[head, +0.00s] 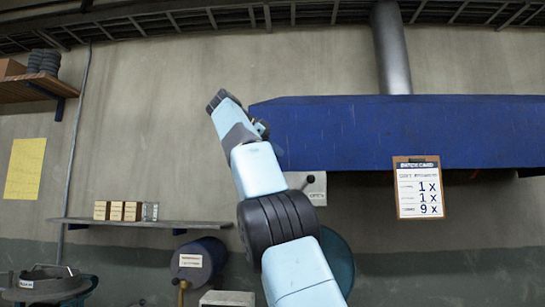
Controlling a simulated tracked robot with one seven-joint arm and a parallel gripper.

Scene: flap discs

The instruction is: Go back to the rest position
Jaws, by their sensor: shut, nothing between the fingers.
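My light blue arm rises from the bottom of the head view, through a black ribbed joint, to a dark ribbed end at the upper middle. My gripper cannot be made out; no fingertips show. A small dark part shows beside the upper arm, in front of the blue hood's left end, and I cannot tell what it is. No object is seen held.
A blue hood (330,133) with a clipboard (418,188) spans the right. A wall shelf (150,223) carries small boxes (117,210). A dark drum (205,262) and a round vessel (50,285) stand lower left.

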